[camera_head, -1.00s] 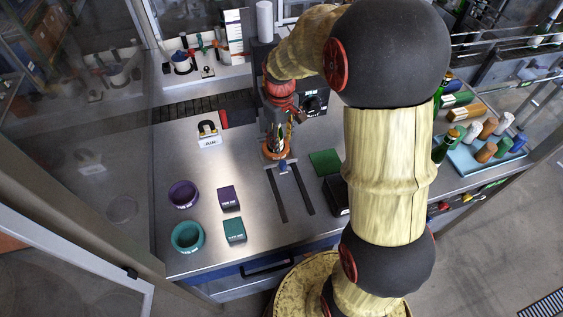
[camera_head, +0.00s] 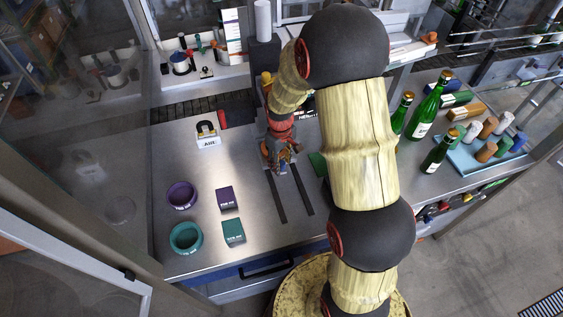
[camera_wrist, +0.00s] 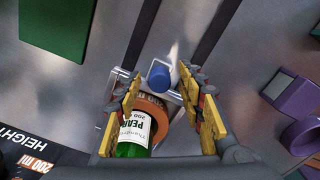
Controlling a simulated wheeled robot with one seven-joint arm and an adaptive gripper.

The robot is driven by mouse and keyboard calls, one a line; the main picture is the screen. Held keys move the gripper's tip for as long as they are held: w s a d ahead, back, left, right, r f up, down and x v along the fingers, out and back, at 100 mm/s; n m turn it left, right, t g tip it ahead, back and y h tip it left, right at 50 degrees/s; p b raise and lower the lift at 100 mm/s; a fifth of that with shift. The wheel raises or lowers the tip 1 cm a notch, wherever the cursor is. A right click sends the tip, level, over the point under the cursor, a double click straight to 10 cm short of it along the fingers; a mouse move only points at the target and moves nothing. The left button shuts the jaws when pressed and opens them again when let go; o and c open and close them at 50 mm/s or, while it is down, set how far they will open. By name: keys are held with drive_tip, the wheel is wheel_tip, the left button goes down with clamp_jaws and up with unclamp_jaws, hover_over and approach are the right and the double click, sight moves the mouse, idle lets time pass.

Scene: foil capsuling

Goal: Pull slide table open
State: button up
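The slide table (camera_wrist: 118,82) is a small metal carriage at the head of two dark parallel slots in the steel worktop. It carries an orange ring-shaped holder (camera_wrist: 158,110) with a green bottle (camera_wrist: 133,150), whose white label shows in the wrist view. A blue knob handle (camera_wrist: 159,76) sticks out at its front, towards the slots. My gripper (camera_wrist: 160,72) is open, with its yellow fingers on either side of the knob and visible gaps to it.
Purple and teal rings (camera_head: 181,194) and (camera_head: 186,238) and small boxes (camera_head: 233,232) lie left of the slots. Green bottles (camera_head: 429,108) and a blue tray (camera_head: 468,155) stand right, behind my arm. The slots (camera_head: 277,200) are clear towards the front edge.

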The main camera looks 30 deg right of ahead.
drive_tip(key=shift+c, duration=0.3)
clamp_jaws()
idle(0.6)
